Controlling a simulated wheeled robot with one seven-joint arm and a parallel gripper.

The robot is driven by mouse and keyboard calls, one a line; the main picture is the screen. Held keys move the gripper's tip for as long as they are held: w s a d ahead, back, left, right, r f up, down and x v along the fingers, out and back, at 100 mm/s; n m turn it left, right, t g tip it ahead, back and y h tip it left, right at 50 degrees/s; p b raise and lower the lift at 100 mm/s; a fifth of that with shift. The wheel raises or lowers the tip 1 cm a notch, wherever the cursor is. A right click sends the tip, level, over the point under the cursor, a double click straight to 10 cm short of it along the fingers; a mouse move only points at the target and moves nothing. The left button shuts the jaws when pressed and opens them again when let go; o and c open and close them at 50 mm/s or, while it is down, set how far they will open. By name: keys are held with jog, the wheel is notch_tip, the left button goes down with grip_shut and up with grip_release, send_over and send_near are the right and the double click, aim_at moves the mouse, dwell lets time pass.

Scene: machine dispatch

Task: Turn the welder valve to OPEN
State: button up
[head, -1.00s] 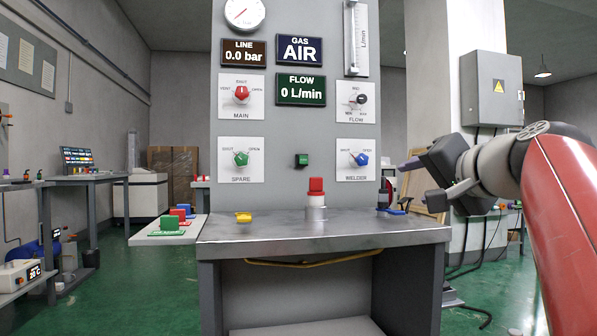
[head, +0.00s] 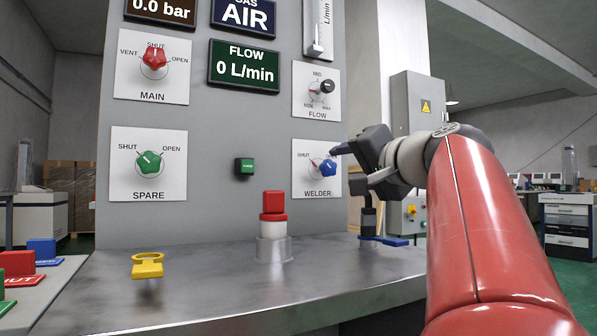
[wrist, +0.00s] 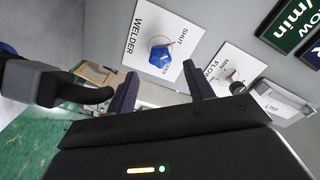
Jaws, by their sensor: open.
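The welder valve is a blue knob (head: 327,168) on a white plate marked WELDER (head: 303,183), low on the right of the grey panel. Its pointer is toward SHUT, at the upper left. My gripper (head: 354,163) is open and empty, just right of the knob, and hides the plate's upper right corner in the head view. In the wrist view the blue knob (wrist: 163,57) is ahead of the gap between the two dark fingers (wrist: 162,88). I see no contact. The OPEN mark is partly hidden there by the knob.
The flow knob (head: 322,87) is just above the welder plate. A red block (head: 273,203) on a round stand, a yellow ring piece (head: 147,266) and a dark post with a blue handle (head: 385,240) are on the metal bench (head: 215,290). The gauge reads FLOW 0 L/min.

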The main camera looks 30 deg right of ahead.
aim_at(331, 168)
jog(key=w, duration=0.7)
jog(key=shift+w+d, duration=0.25)
jog(key=shift+c, duration=0.4)
jog(key=c, duration=0.9)
jog(key=shift+p, duration=0.3)
